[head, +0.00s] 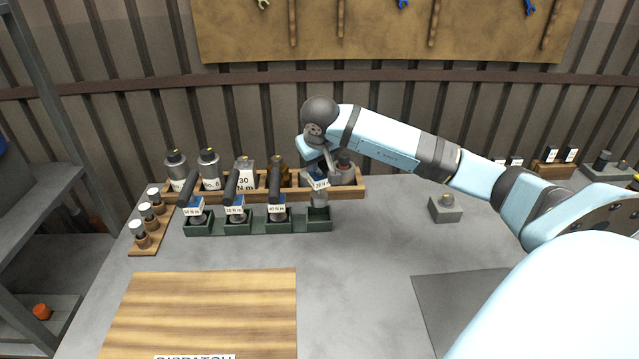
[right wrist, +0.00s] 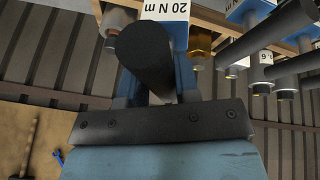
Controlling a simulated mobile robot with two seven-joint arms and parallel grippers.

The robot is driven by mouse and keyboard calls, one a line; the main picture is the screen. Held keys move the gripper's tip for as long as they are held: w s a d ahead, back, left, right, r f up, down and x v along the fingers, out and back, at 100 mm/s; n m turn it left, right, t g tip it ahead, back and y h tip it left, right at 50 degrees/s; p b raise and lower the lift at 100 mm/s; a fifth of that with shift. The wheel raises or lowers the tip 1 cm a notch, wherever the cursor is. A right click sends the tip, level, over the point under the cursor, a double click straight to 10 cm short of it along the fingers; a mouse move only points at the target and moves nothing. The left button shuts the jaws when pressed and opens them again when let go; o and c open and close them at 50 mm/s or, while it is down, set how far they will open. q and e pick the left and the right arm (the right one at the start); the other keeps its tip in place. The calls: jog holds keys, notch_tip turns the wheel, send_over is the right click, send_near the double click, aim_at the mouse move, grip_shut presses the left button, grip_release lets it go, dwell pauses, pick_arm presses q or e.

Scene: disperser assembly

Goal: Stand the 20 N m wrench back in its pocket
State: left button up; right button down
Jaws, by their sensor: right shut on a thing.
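My right gripper (head: 322,168) is shut on the 20 N m wrench (head: 319,186), which has a white label and a blue body. In the right wrist view the black handle of the wrench (right wrist: 155,55) stands between my jaws (right wrist: 155,100), with the "20 N m" label beyond it. In the head view the wrench's lower end is at the rightmost pocket of the green rack (head: 306,226). I cannot tell whether that end is inside the pocket or just above it. Three other wrenches with black handles stand in the pockets to the left. My left gripper is not in view.
A small wooden rack (head: 141,249) is at the left. A striped board (head: 205,310) lies in front. A grey block (head: 445,210) is right; the bench between is clear.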

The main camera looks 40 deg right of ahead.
aim_at(319, 178)
notch_tip(319, 178, down, 3)
jog(key=shift+f, duration=1.95)
jog(key=c, duration=1.3)
grip_release()
jog(key=shift+f, duration=0.2)
jog(key=o, duration=0.5)
jog(key=shift+c, duration=0.2)
jog(key=shift+r, duration=0.15)
